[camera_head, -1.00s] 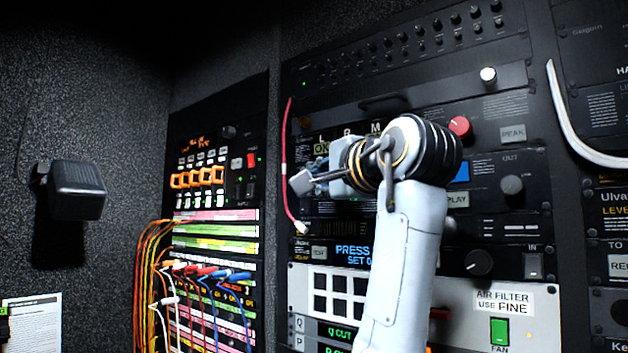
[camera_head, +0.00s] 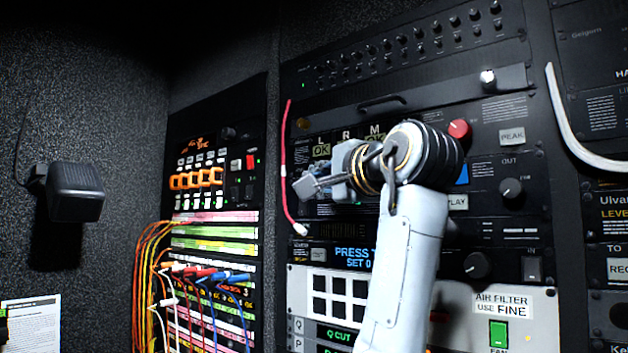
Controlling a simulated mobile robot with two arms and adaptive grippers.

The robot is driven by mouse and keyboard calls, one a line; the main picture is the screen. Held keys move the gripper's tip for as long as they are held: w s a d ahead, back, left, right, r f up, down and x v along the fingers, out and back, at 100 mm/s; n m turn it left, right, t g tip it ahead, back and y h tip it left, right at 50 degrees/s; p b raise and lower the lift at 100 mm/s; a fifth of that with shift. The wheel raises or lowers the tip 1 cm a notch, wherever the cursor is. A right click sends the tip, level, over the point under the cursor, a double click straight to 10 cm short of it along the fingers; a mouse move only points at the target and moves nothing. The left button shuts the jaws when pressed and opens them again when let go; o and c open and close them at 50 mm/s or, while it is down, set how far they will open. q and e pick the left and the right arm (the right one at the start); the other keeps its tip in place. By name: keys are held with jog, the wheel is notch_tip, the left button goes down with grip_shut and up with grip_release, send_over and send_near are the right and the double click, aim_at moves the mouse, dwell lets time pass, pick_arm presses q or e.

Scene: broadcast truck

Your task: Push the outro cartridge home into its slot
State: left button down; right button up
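A black rack unit in the middle bears the letters L, R and M with lit OK displays (camera_head: 321,151) at L and M. One white arm rises from the bottom right of centre, and I take it as my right arm. Its gripper (camera_head: 312,186) points left in front of this unit, its grey fingers near the unit's face below the letters. The finger gap is not clear, and neither is contact with the unit. I cannot make out the outro cartridge or its slot; the gripper and wrist cover part of the unit. My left gripper is not in view.
A red cable (camera_head: 285,165) hangs left of the gripper. A red knob (camera_head: 459,131) and a PEAK button (camera_head: 511,136) are to the right. A patch bay (camera_head: 213,245) with many coloured cords is at the left. A black wall box (camera_head: 75,191) hangs farther left.

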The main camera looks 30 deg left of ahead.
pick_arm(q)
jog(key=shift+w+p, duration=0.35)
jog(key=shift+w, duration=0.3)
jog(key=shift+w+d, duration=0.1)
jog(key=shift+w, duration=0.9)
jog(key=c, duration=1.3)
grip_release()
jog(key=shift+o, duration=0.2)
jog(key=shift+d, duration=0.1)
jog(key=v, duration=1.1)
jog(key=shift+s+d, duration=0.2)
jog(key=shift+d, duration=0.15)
